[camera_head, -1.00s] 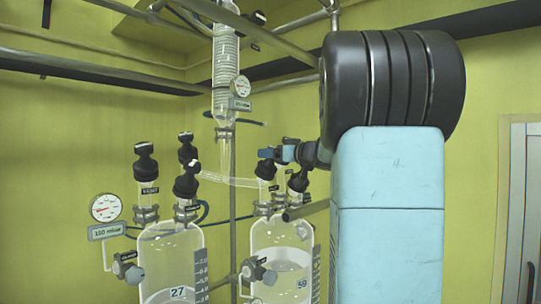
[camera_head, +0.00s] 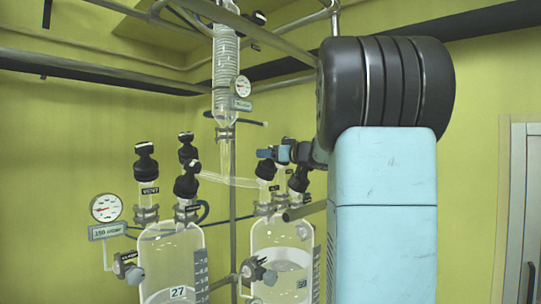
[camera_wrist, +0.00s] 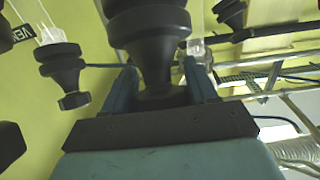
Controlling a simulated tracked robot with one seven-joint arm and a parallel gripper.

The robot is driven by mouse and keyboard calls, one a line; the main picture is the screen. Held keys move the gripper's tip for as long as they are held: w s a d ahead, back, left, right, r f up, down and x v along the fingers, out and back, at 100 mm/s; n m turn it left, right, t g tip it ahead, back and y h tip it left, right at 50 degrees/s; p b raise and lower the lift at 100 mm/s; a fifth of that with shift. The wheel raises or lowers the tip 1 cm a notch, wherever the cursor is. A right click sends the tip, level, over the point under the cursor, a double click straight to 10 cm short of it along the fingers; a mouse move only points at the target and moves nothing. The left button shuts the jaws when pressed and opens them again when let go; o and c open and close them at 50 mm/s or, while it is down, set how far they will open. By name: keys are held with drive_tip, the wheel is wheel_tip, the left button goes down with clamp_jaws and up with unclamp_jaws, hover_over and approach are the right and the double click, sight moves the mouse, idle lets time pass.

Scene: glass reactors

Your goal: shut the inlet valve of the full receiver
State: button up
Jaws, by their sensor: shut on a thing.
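Two glass receivers stand side by side in the head view. The left receiver (camera_head: 170,255), labelled 27, holds pale liquid low in its visible part. The right receiver (camera_head: 283,240), labelled 59, shows a higher liquid level. Black-capped valves top both. My gripper (camera_head: 270,154) is at the valve tops of the right receiver. In the wrist view my gripper (camera_wrist: 162,75) has its two blue fingers on either side of a black valve knob (camera_wrist: 150,25), shut on it. The fingers partly hide this valve in the head view, and its label cannot be read.
Another black valve (camera_wrist: 62,68) is left of the held one in the wrist view, near a VENT label. A glass condenser (camera_head: 226,65) hangs above the receivers. A pressure gauge (camera_head: 106,208) stands at the left. Metal pipes (camera_head: 290,18) cross above.

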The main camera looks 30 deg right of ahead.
drive_tip(key=shift+c, duration=0.5)
drive_tip(key=shift+m+h, duration=0.4)
drive_tip(key=shift+h, duration=0.1)
drive_tip(key=m+h, duration=0.5)
drive_tip(key=shift+d, duration=0.2)
drive_tip(key=shift+d+m+g+h, duration=0.15)
drive_tip(key=shift+m+h, duration=0.65)
drive_tip(key=shift+m, duration=0.05)
drive_tip(key=shift+d+m+g+h, duration=0.1)
drive_tip(key=shift+m+g+h, duration=0.05)
drive_tip(key=shift+m+h, duration=0.7)
drive_tip(key=shift+s+d+f+m+g+h, duration=0.1)
drive_tip(key=shift+m+g+h, duration=0.35)
drive_tip(key=shift+m+h, duration=0.35)
drive_tip(key=shift+d+f+m+g+h, duration=0.1)
drive_tip(key=shift+m+g+h, duration=0.35)
drive_tip(key=shift+m+h, duration=0.35)
drive_tip(key=shift+a+m+g, duration=0.1)
drive_tip(key=shift+m+g, duration=0.3)
drive_tip(key=shift+m, duration=0.1)
drive_tip(key=shift+m+g+h, duration=0.5)
drive_tip(key=shift+m+h, duration=0.15)
drive_tip(key=shift+m, duration=0.15)
